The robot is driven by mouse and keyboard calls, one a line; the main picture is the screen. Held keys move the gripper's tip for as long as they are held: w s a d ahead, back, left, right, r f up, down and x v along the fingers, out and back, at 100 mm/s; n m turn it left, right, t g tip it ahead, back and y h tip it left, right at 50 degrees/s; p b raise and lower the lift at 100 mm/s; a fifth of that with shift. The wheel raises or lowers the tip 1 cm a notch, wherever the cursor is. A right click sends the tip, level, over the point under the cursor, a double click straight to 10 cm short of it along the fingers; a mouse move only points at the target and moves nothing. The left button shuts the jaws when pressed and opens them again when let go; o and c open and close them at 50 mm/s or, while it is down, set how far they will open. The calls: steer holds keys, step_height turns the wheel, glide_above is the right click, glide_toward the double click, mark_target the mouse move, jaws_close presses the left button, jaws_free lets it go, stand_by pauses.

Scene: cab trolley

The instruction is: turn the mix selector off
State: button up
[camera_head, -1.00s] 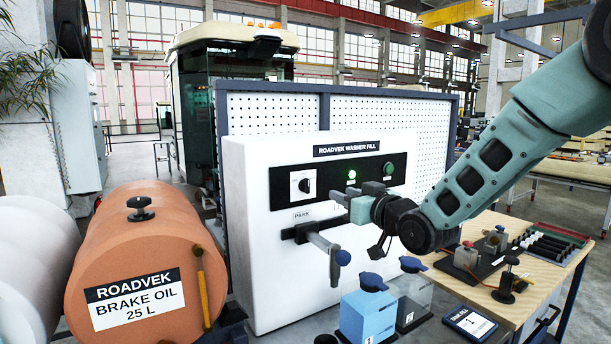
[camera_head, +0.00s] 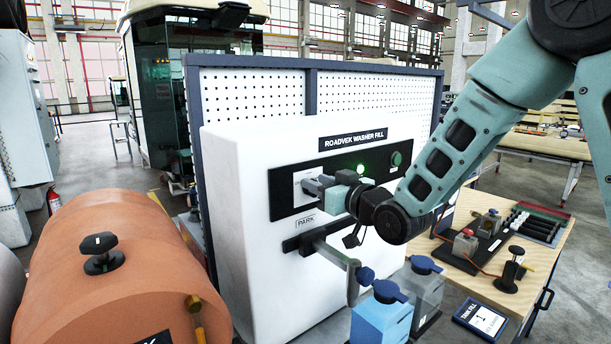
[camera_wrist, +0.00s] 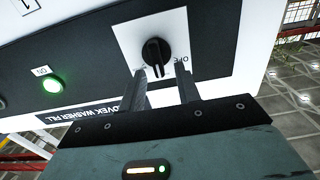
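The mix selector (camera_wrist: 157,52) is a round black knob with a raised bar on a white plate (camera_wrist: 200,40). The wrist view shows partly hidden lettering below it, one word starting with "O". The bar points roughly up and down in that picture. In the head view my gripper (camera_head: 309,186) is in front of the selector plate and hides the knob. The selector is on the black panel of the white Roadvek washer fill cabinet (camera_head: 255,215).
A lit green lamp (camera_head: 360,168) and a dimmer green button (camera_head: 396,158) are right of the selector. A nozzle (camera_head: 345,262) sticks out below the panel. Blue (camera_head: 380,320) and grey (camera_head: 427,285) bottles, an orange drum (camera_head: 110,260) and a wooden table (camera_head: 530,262) stand around.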

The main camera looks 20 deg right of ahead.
steer(key=shift+w+a, duration=0.15)
steer(key=shift+w, duration=0.1)
steer(key=shift+c, duration=0.3)
jaws_close()
steer(key=shift+f+n+b, duration=0.1)
steer(key=shift+n+b, duration=0.2)
steer(key=shift+b, duration=0.15)
steer(key=n+b, duration=0.3)
steer(key=b, duration=0.4)
steer(key=a+n+b, duration=0.1)
steer(key=n+b, duration=0.3)
steer(key=b, duration=0.2)
steer(key=f+n+b, duration=0.1)
steer(key=n+b, duration=0.3)
steer(key=b, duration=0.3)
steer(key=shift+s+a+b, duration=0.3)
steer(key=shift+s, duration=0.05)
steer(key=shift+r+n, duration=0.1)
steer(key=shift+n, duration=0.3)
